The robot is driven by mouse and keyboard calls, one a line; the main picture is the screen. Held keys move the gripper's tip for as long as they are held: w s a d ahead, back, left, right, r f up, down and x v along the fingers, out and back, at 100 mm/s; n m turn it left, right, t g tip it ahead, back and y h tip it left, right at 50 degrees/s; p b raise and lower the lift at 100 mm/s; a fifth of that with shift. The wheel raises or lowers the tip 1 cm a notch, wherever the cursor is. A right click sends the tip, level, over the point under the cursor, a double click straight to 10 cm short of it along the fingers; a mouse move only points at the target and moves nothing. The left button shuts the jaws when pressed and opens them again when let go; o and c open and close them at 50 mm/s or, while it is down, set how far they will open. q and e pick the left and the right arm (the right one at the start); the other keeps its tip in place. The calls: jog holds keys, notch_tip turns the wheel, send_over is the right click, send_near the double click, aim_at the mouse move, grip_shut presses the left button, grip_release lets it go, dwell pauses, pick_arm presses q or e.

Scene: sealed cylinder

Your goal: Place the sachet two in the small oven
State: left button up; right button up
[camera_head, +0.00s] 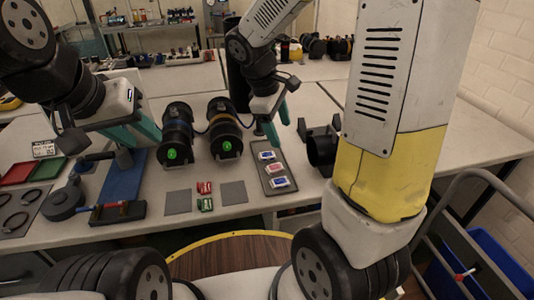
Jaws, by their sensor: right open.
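A dark grey tray (262,147) on the bench holds three small packets in a column: a blue-and-white one (266,155), a red-and-white one (273,168) and another blue-and-white one (280,182). I cannot tell which is sachet two. My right gripper (277,124), with teal fingers, is open and empty just above the tray's far end. My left gripper (140,136) is over the bench at the left, near a blue stand; its grip is unclear. I cannot tell which thing is the small oven; two black cylinders (175,133) (224,130) with green lights stand left of the tray.
Small red (204,187) and green (205,204) items lie between two grey mats (178,202) (233,192). Red (22,173) and green (47,169) trays are far left.

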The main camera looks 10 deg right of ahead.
aim_at(274, 167)
jog(key=w+a+f+n+h, duration=0.1)
jog(key=w+f+n, duration=0.2)
jog(key=f, duration=0.2)
jog(key=w+a+f+n+h, duration=0.2)
jog(key=w+f+n, duration=0.1)
jog(key=f, duration=0.2)
jog(key=w+a+f+n+h, duration=0.1)
jog(key=w+f+n, duration=0.2)
jog(key=f, duration=0.3)
jog(key=shift+w+a, duration=0.2)
jog(key=shift+a, duration=0.2)
jog(key=shift+w+f+n, duration=0.1)
jog(key=shift+f+n, duration=0.2)
jog(key=shift+f, duration=0.05)
jog(key=x, duration=0.7)
jog(key=shift+d+f, duration=0.15)
jog(key=shift+d, duration=0.1)
grip_shut()
